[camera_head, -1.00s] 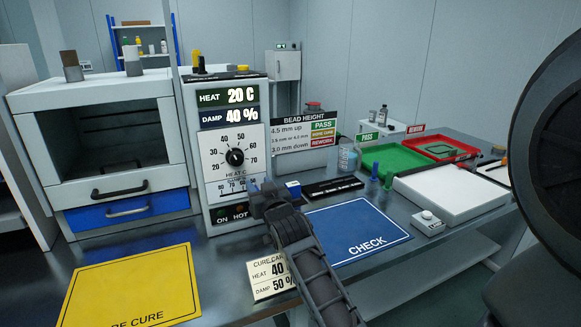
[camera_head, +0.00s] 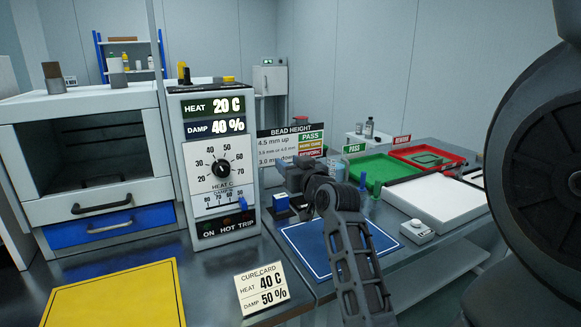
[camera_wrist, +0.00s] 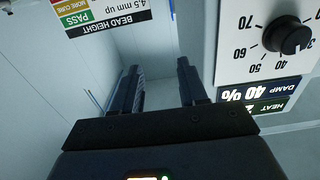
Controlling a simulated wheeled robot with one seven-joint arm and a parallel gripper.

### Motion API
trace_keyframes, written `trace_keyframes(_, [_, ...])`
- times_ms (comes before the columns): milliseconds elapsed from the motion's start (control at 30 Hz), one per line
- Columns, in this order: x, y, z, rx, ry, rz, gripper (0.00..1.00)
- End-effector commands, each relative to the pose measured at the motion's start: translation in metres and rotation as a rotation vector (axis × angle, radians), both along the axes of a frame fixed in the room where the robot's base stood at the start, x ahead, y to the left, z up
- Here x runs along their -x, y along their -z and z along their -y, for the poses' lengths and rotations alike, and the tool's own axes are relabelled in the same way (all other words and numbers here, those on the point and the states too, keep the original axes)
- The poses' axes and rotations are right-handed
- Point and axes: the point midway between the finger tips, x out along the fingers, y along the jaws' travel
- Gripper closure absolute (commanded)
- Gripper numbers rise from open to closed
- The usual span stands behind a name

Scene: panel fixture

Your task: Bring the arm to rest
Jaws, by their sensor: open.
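My gripper (camera_head: 284,170) is raised above the bench, just right of the control panel (camera_head: 214,120) and in front of the bead height sign (camera_head: 290,144). In the wrist view my gripper (camera_wrist: 160,80) has two dark fingers set apart with nothing between them. The panel reads HEAT 20 C and DAMP 40 %. Its black round heat dial (camera_head: 221,169) also shows in the wrist view (camera_wrist: 294,38). A blue slider knob (camera_head: 243,204) sits at the right of the damp scale. My forearm hides part of the blue check mat (camera_head: 308,250).
A cure card (camera_head: 261,290) reading 40 C and 50 % stands in front of the panel. Green (camera_head: 376,171) and red trays (camera_head: 428,157) lie right.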

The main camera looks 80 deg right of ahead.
Motion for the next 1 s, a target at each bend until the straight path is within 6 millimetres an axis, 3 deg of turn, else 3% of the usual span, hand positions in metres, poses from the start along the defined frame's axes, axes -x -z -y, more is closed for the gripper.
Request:
trace_keyframes(533, [0.000, 0.000, 0.000, 0.000, 0.000, 0.000, 0.57])
trace_keyframes(633, [-0.004, 0.007, -0.008, -0.007, -0.008, -0.002, 0.57])
trace_keyframes(767, [-0.019, 0.035, -0.047, -0.034, -0.048, -0.008, 0.57])
trace_keyframes(1000, [-0.034, 0.101, -0.170, -0.092, -0.173, -0.036, 0.57])
